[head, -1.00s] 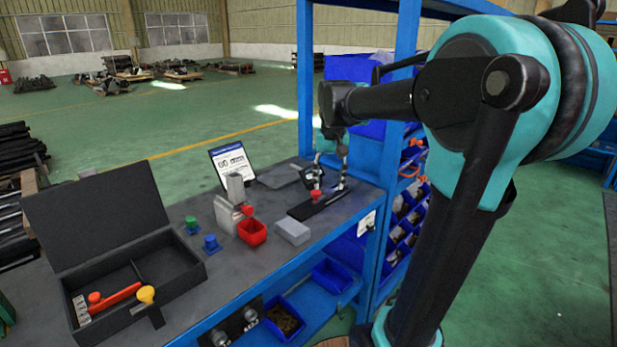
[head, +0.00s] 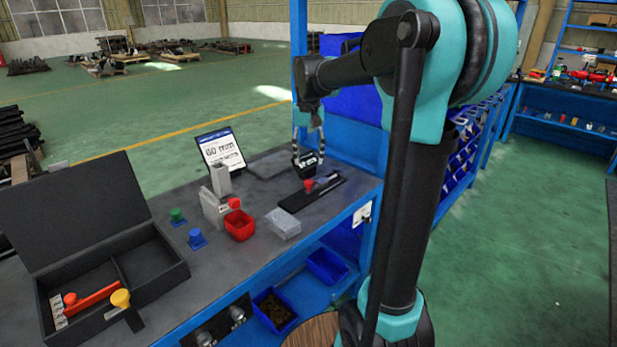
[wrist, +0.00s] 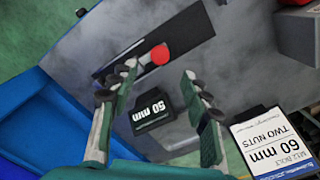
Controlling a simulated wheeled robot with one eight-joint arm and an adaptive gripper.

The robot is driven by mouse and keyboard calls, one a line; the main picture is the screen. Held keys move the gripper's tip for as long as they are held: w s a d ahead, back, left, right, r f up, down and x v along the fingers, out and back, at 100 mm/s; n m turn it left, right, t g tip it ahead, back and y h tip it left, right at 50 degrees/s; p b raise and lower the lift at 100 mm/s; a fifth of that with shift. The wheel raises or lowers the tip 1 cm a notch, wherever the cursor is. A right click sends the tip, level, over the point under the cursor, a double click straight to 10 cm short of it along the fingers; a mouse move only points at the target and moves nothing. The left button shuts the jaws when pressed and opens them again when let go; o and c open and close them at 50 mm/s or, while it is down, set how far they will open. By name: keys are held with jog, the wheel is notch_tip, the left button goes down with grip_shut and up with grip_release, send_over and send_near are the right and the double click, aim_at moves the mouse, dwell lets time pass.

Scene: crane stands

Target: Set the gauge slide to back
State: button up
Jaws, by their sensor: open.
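The gauge is a black rail (head: 325,191) on the bench, with a red knob (head: 309,184) near its middle. A small black readout (head: 306,161) stands behind the knob. My gripper (head: 308,148) is over the readout, fingers pointing down. In the wrist view its open fingers (wrist: 159,78) lie on either side of the readout, with the knob beyond the tips. Nothing is between the fingers except the view of the gauge. Contact cannot be told.
A sign (head: 222,151) reads 60 mm. A grey block (head: 283,222), a red bin (head: 239,226), a grey stand (head: 214,207), and green (head: 177,216) and blue (head: 196,238) pieces stand left of the gauge. An open black case (head: 155,275) is farther left. A blue post (head: 300,60) rises behind.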

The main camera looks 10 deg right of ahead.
aim_at(308, 181)
notch_tip(308, 181, down, 8)
jog(key=shift+r, duration=0.25)
grip_shut()
dwell(0.4)
